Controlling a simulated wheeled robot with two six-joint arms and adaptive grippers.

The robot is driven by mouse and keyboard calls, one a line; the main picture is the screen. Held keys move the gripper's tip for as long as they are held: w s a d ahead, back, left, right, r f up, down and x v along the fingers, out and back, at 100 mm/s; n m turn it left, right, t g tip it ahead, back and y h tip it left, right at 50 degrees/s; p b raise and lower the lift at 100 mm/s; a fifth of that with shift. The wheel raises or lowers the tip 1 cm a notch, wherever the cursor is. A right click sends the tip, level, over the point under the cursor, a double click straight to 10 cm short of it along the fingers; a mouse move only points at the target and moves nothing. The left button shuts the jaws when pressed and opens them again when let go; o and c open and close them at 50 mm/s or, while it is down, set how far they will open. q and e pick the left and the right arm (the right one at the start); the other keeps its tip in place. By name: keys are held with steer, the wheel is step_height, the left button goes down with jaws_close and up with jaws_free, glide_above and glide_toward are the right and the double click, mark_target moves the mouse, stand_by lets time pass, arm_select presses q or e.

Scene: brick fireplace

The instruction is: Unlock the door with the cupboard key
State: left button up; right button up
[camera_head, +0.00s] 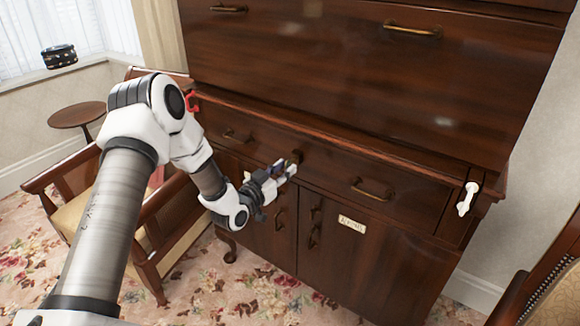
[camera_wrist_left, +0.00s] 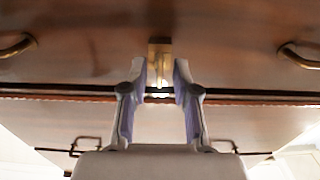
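The dark wooden cupboard (camera_head: 350,255) has two lower doors with a drawer row above. My left gripper (camera_head: 292,168) is in front of its middle, at the upper centre of the lower part. A small brass fitting (camera_wrist_left: 160,55) sits just beyond my left gripper (camera_wrist_left: 161,72) in the left wrist view. The two fingers are apart, one on each side of its lower end, and I cannot tell whether they touch it. A bright glint lies between the fingers. I cannot make out a separate key. My right gripper is out of view.
A pale label (camera_head: 352,224) is on the right door. A small white object (camera_head: 467,198) is at the cupboard's right end. An armchair (camera_head: 150,235) stands close on the left, and another chair (camera_head: 545,295) is at the lower right. A round table (camera_head: 77,115) is farther left.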

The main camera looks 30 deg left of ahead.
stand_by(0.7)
arm_select(q)
jaws_close()
